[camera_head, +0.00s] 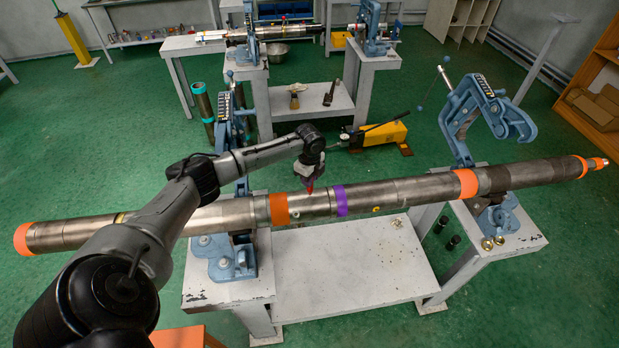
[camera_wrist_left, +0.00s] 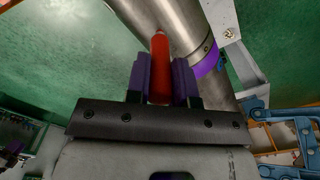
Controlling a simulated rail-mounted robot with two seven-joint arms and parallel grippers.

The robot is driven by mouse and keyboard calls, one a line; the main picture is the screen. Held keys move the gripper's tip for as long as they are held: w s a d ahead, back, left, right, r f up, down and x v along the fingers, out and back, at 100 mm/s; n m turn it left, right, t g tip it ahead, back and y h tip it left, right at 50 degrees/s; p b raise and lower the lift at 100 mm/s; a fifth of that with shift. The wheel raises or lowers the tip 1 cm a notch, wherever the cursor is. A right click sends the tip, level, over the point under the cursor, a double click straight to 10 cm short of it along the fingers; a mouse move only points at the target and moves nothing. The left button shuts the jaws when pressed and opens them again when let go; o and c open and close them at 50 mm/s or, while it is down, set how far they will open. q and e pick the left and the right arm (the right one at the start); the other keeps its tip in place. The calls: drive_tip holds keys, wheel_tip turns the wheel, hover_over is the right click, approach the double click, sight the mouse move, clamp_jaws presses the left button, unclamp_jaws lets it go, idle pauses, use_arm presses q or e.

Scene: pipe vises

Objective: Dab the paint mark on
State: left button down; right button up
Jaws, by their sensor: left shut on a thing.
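My left gripper (camera_head: 312,178) is above the long steel pipe (camera_head: 403,190), between an orange band (camera_head: 279,209) and a purple band (camera_head: 341,200). It is shut on a red marker (camera_head: 310,187) that points down towards the pipe. In the left wrist view the red marker (camera_wrist_left: 159,68) sits between the two purple finger pads, its tip over the pipe (camera_wrist_left: 176,24). I cannot tell whether the tip touches the pipe. The purple band (camera_wrist_left: 206,62) shows to the right of the marker there. My right gripper is not in view.
The pipe lies across two blue vises; the left one (camera_head: 222,257) is partly behind my arm, and the right vise (camera_head: 462,118) stands with its yoke swung open. A yellow hand pump (camera_head: 378,134) is on the green floor behind. A second bench with a pipe stands at the back.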

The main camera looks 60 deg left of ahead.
use_arm(q)
drive_tip(key=shift+p, duration=0.3)
drive_tip(key=shift+a, duration=0.1)
idle(0.6)
drive_tip(key=shift+p, duration=0.5)
drive_tip(key=shift+f, duration=0.2)
idle(0.8)
drive_tip(key=shift+f, duration=0.2)
idle(0.6)
idle(1.1)
drive_tip(key=shift+r, duration=0.1)
